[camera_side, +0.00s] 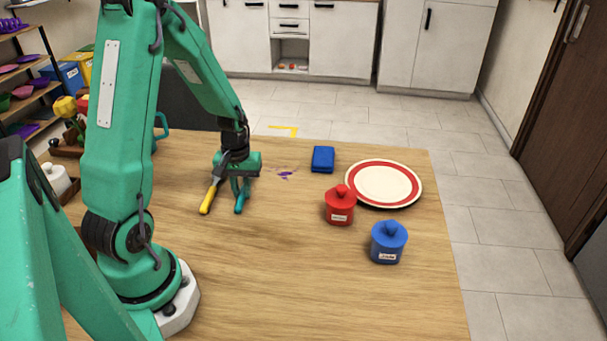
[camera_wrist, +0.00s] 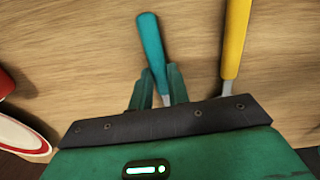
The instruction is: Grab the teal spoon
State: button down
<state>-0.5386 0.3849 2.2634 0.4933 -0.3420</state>
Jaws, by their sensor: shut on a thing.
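The teal spoon (camera_wrist: 151,47) shows its teal handle in the wrist view, with a metal part below it between my fingers. My gripper (camera_wrist: 159,88) is shut on it, just under the handle. In the side view the teal handle (camera_side: 240,200) lies below my gripper (camera_side: 240,184), low at the tabletop. The bowl end of the spoon is hidden by my gripper. I cannot tell whether the spoon is clear of the table.
A yellow-handled utensil (camera_side: 208,199) lies close on the left in the side view. A blue block (camera_side: 323,159), a red-rimmed plate (camera_side: 415,183), a red pot (camera_side: 340,208) and a blue pot (camera_side: 387,245) stand to the right. The front of the table (camera_side: 290,290) is clear.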

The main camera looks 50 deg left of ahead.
aim_at(242, 192)
jog(key=shift+r, duration=0.6)
notch_tip(242, 192, up, 3)
jog(key=shift+f, duration=0.1)
jog(key=d+r, duration=0.6)
jog(key=d, duration=0.5)
jog(key=shift+d+r, duration=0.35)
